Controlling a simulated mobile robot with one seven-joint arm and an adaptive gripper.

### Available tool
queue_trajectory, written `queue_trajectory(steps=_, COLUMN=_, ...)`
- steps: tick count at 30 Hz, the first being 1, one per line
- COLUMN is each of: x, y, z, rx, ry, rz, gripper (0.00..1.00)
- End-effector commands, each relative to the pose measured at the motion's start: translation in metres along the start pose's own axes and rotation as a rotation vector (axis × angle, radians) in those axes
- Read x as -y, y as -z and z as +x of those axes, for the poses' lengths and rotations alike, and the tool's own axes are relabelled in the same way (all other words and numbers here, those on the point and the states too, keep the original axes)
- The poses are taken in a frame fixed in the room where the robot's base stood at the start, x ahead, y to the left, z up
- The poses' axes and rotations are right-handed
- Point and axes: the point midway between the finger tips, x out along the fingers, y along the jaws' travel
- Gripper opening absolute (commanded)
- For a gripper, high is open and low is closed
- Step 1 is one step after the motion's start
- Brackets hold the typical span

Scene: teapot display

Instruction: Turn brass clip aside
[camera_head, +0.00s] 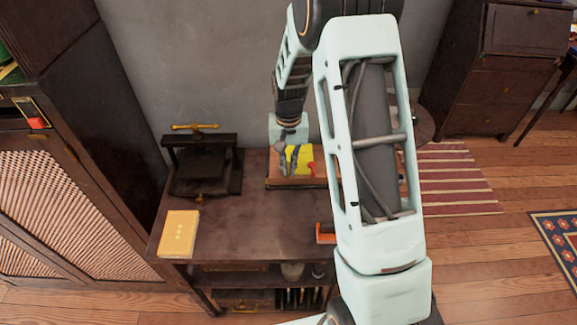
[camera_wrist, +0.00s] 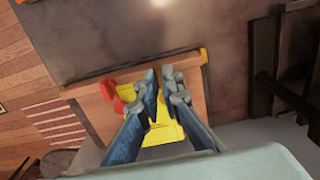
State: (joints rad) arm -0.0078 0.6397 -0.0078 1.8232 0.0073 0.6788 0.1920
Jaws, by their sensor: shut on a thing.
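My gripper (camera_head: 288,145) is over a wooden case (camera_head: 288,183) at the back of the dark table; the case also shows in the wrist view (camera_wrist: 100,115). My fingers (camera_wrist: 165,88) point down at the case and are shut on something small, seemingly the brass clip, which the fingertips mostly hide. A flat yellow piece (camera_wrist: 165,133) lies under and between the fingers. A red piece (camera_wrist: 126,92) lies just left of them in the wrist view. A small brass-coloured fitting (camera_wrist: 204,56) sits at one corner of the case.
A dark press with a brass handle (camera_head: 195,126) stands left of the case. A yellow box (camera_head: 178,234) lies at the table's front left, and an orange-red object (camera_head: 325,233) near its front edge. The middle of the tabletop (camera_head: 240,220) is clear. A tall cabinet (camera_head: 75,200) stands at left.

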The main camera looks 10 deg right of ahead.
Motion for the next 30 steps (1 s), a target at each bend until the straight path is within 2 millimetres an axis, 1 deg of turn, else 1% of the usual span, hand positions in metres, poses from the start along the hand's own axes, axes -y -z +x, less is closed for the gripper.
queue_trajectory(steps=5, x=-0.0001, y=0.0002, z=-0.0001, rx=0.000, ry=0.000, rz=-0.019, gripper=0.00)
queue_trajectory(steps=11, x=-0.0005, y=0.0004, z=0.0004, rx=-0.001, ry=0.000, rz=-0.099, gripper=0.00)
queue_trajectory(steps=17, x=-0.0006, y=0.0004, z=0.0006, rx=0.000, ry=0.001, rz=-0.251, gripper=0.00)
queue_trajectory(steps=30, x=-0.0007, y=0.0002, z=-0.0004, rx=0.000, ry=0.000, rz=-0.669, gripper=0.00)
